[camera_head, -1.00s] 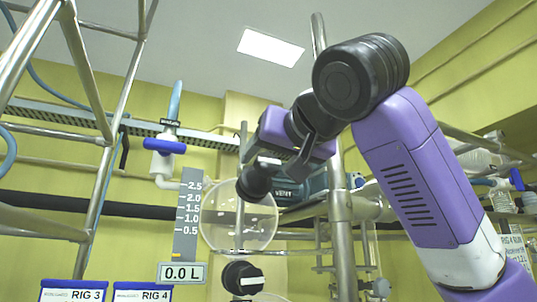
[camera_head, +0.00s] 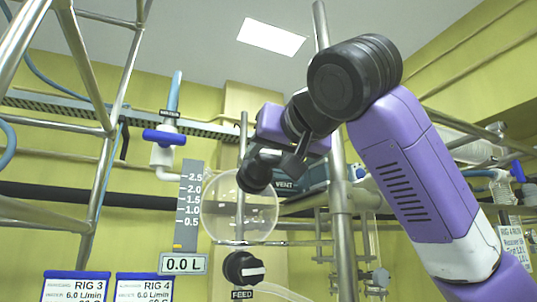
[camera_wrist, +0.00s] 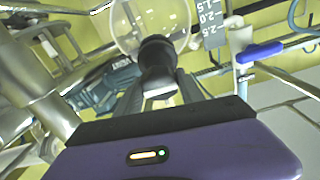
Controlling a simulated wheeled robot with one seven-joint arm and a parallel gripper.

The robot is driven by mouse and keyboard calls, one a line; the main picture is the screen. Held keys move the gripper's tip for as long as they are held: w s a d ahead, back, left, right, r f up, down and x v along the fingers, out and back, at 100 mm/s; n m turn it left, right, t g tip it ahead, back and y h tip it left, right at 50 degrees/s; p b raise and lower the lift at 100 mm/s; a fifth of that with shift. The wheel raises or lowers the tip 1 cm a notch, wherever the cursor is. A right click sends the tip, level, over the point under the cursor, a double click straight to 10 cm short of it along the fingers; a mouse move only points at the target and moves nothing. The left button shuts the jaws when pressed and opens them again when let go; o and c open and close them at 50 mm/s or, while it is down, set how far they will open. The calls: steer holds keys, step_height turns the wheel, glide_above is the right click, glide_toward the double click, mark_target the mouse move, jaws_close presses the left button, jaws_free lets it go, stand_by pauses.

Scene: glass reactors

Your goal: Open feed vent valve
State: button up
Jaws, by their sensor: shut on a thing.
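The feed vent valve is a black knob (camera_head: 257,173) at the top of a round clear glass vessel (camera_head: 240,213), next to a label that ends in "VENT" (camera_head: 286,185). In the wrist view the knob (camera_wrist: 156,52) has a pale-faced bar handle (camera_wrist: 160,88) pointing towards my palm. My gripper (camera_wrist: 162,92) has its fingers on both sides of this handle and is shut on it. In the head view my purple wrist is just above and right of the knob, and the fingertips are hard to make out. A second black knob labelled "FEED" (camera_head: 243,267) sits below the vessel.
A blue-handled valve (camera_head: 164,137) and a level scale reading 0.0 L (camera_head: 184,264) stand left of the vessel. A steel post (camera_head: 340,200) rises close behind my wrist. Metal frames (camera_head: 100,120) stand at left. RIG 3 (camera_head: 75,286) and RIG 4 (camera_head: 144,286) signs are below.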

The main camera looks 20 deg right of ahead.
steer(key=n+y, duration=0.1)
steer(key=n, duration=0.4)
steer(key=shift+n+y, duration=0.4)
steer(key=n+y, duration=0.1)
steer(key=n, duration=0.4)
steer(key=shift+g+y, duration=0.4)
steer(key=n+g+y, duration=0.1)
steer(key=n, duration=0.4)
steer(key=shift+n, duration=0.3)
steer(key=n, duration=0.2)
steer(key=n+g, duration=0.1)
steer(key=n, duration=0.1)
steer(key=shift+n+g, duration=0.3)
steer(key=shift+n, duration=0.1)
steer(key=n+g, duration=0.1)
steer(key=n, duration=0.3)
steer(key=shift+a, duration=0.1)
steer(key=n+g, duration=0.1)
steer(key=n, duration=0.2)
steer(key=shift+n+h, duration=0.3)
steer(key=n+h, duration=0.1)
steer(key=n, duration=0.2)
steer(key=shift+f+n+g, duration=0.1)
steer(key=shift+n+g, duration=0.3)
steer(key=shift+n+h, duration=0.7)
steer(key=shift+n, duration=0.8)
